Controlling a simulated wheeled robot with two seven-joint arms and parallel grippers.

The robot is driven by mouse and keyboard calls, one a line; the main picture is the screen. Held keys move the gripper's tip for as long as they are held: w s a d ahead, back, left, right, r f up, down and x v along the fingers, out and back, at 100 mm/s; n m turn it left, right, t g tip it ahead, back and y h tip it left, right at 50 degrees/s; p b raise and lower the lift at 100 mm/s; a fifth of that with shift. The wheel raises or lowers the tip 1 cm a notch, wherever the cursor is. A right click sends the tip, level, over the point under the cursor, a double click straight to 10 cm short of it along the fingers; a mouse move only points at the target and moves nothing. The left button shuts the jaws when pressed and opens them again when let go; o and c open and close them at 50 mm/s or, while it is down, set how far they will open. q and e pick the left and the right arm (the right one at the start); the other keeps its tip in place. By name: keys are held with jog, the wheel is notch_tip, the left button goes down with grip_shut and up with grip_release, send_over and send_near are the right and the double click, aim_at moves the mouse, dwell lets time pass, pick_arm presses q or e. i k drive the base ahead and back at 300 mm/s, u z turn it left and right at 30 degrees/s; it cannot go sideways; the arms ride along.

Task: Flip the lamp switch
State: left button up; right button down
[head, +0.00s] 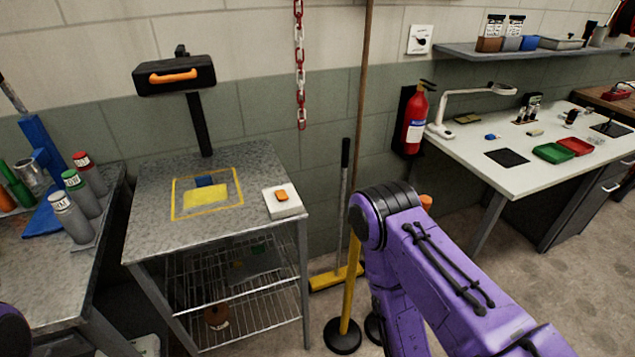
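A white box with an orange rocker or button (282,198) sits on the right front part of the metal table; it looks like a switch, but I cannot tell its position. A black lamp-like head with an orange handle (175,76) stands on a black post behind that table. A white wall plate with a dark knob (420,40) is on the wall. A white desk lamp (470,100) stands on the right bench. My purple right arm reaches in from the lower right, its gripper out of sight. Only a dark bit of my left arm shows at lower left.
The metal table (150,235) has a yellow marked square (207,214) with a yellow and a blue piece. Bottles (75,215) crowd the left bench. A red extinguisher (414,122), hanging chain (300,65) and yellow broom (335,278) are between table and right bench.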

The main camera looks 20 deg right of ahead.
aim_at(280, 196)
jog(key=z, duration=0.8)
jog(key=i, duration=0.35)
